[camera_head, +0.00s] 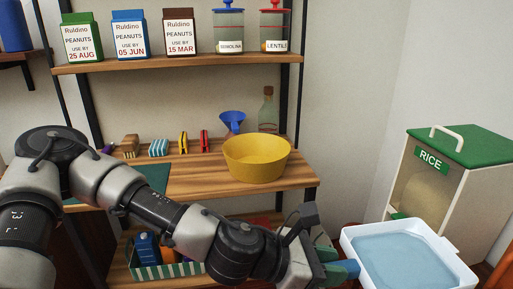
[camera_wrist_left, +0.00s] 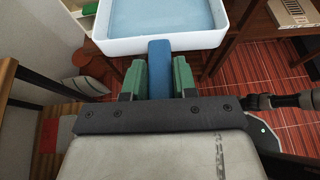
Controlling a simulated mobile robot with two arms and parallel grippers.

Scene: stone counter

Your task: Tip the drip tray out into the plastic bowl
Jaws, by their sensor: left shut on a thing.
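The drip tray (camera_head: 352,236) is a white rectangular tray with blue-grey liquid in it, at the lower right of the head view. It looks about level. My left gripper (camera_head: 340,270) is shut on its blue handle, and the green fingers hold the handle from both sides in the left wrist view (camera_wrist_left: 160,80). The tray's white wall also shows there (camera_wrist_left: 150,46). The yellow plastic bowl (camera_head: 256,160) stands upright on the wooden shelf, left of and beyond the tray. The part of its inside that shows looks empty. My right gripper is not in view.
A blue funnel (camera_head: 232,121) and a glass bottle (camera_head: 268,112) stand behind the bowl. Small packets and clips lie to its left. An upper shelf (camera_head: 180,64) holds cartons and jars.

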